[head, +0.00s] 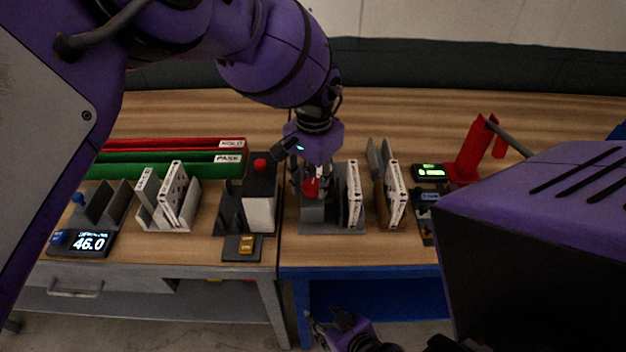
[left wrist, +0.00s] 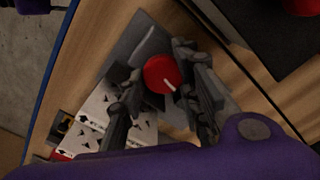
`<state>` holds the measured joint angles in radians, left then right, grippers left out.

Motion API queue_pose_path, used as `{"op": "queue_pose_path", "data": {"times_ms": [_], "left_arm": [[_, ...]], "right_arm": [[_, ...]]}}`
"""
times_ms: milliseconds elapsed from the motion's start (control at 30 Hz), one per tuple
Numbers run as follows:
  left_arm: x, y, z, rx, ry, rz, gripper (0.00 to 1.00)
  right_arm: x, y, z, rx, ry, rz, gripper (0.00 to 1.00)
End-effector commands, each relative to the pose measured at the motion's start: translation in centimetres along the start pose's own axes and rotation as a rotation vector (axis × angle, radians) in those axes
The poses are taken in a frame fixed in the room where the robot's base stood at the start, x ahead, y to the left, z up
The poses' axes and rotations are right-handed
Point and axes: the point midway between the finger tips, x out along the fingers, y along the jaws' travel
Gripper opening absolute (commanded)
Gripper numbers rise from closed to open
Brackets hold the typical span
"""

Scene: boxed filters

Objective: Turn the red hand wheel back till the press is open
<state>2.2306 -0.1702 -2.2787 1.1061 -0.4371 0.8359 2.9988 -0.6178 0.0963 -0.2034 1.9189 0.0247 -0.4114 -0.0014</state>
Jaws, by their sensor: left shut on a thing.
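The red hand wheel (head: 311,187) sits on the left end of the grey press (head: 330,229). In the left wrist view the round red wheel (left wrist: 162,73), with a white mark on its top, lies between my left fingers. My left gripper (head: 310,176) points down from above and is shut on the wheel; its fingers partly hide it in the head view. White boxed filters (head: 354,194) stand upright at the right of the press; how far the press is open is hard to see. My right gripper (head: 318,330) hangs low in front of the table, away from the press.
A grey station with a red knob (head: 260,165) stands close left of the press. Another holder with white filters (head: 396,193) stands close right. A red arm press (head: 473,150) is farther right, and a scale (head: 85,243) reads 46.0.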

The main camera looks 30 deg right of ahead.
Motion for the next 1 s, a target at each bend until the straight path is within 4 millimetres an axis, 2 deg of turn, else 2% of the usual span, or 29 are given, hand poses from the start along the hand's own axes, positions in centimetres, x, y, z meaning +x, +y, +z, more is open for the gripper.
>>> {"op": "queue_pose_path", "data": {"times_ms": [33,400,433,533,833,1000], "left_arm": [[0.2,0.5,0.1,-0.002,-0.005,0.009,0.05],[0.3,0.7,0.1,-0.005,-0.004,0.014,0.05],[0.3,0.7,0.1,-0.005,-0.004,0.014,0.34],[0.3,0.7,0.1,-0.005,-0.004,0.014,0.45],[0.0,0.3,0.0,-0.005,-0.001,0.007,0.45],[-1.8,0.2,-0.1,-0.006,0.001,0.005,0.45]], "right_arm": [[0.0,0.0,0.1,0.0,-0.001,0.0,0.4],[0.0,-0.1,0.1,0.0,-0.001,-0.001,0.4],[0.0,-0.1,0.1,0.0,-0.001,-0.001,0.4],[0.0,-0.1,0.1,0.0,-0.001,-0.001,0.4],[-0.1,-0.1,0.0,0.003,0.001,-0.001,0.4],[0.0,-0.1,0.0,0.001,0.001,-0.001,0.4]]}}
